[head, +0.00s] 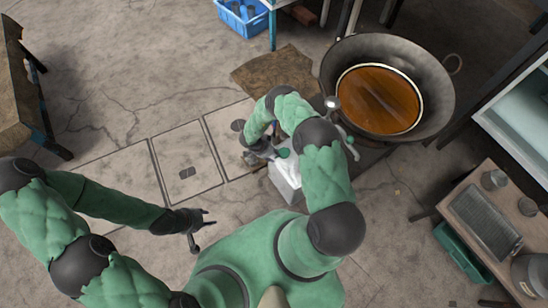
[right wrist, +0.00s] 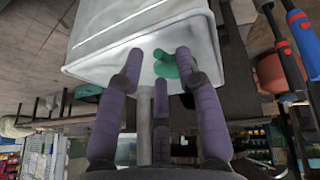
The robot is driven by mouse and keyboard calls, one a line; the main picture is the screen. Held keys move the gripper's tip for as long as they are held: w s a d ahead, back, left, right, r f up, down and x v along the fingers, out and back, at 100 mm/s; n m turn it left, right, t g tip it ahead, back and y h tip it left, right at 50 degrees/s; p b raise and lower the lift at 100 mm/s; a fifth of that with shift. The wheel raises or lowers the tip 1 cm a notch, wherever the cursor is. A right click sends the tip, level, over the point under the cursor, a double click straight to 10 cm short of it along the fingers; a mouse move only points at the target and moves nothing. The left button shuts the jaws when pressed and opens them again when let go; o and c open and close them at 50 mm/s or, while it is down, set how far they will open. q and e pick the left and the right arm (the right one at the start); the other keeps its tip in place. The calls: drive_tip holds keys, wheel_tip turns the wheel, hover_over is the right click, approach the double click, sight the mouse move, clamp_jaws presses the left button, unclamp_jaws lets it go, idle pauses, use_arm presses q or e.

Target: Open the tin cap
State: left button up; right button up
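A white-silver tin (head: 287,182) stands on the floor in front of the big pan, partly hidden by my right arm. In the right wrist view the tin (right wrist: 140,28) fills the top, with a small green cap (right wrist: 166,66) on its face. My right gripper (head: 268,150) is beside the tin's top. Its purple fingers (right wrist: 158,62) are spread on either side of the cap, with a gap at the left finger. I cannot tell whether the right finger touches the cap. My left gripper (head: 204,228) is open and empty above the floor, left of the tin.
A large dark pan (head: 440,85) of brown liquid stands behind and right of the tin. A brown mat (head: 262,72) lies behind my right arm. A wooden table (head: 435,205) is at the right, a blue crate (head: 240,22) at the top.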

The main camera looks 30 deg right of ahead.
drive_tip(key=shift+x, duration=1)
clamp_jaws()
drive_tip(key=shift+r, duration=0.1)
